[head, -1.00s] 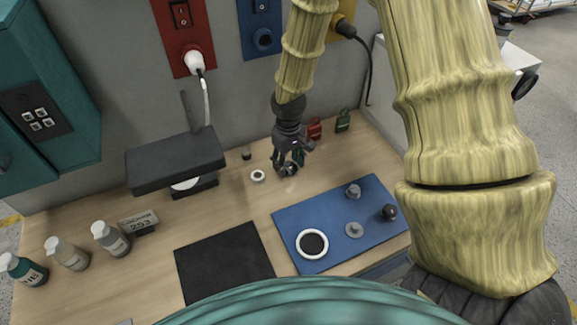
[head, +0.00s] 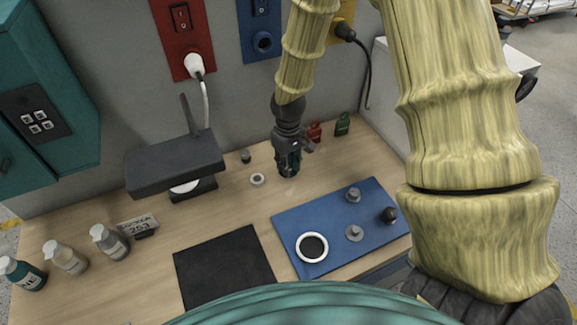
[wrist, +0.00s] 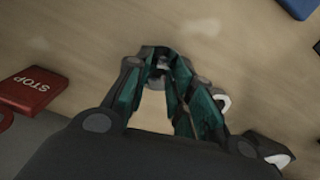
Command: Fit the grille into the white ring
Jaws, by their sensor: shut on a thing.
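My gripper (head: 288,170) points down just above the wooden table and is shut on a small grey piece, which I take for the grille. In the wrist view the grille (wrist: 160,67) shows only as a sliver between the fingertips; the fingers hide most of it. A small white ring (head: 258,174) lies flat on the wood, just left of my gripper and apart from it. In the wrist view it is partly hidden behind a finger (wrist: 222,99). A larger white ring (head: 299,252) with a dark middle lies on the blue mat.
The blue mat (head: 330,215) also holds grey round pieces (head: 354,233) and a black knob (head: 389,214). A black mat (head: 222,270) lies front left. A dark lamp (head: 175,163) overhangs the table at left.

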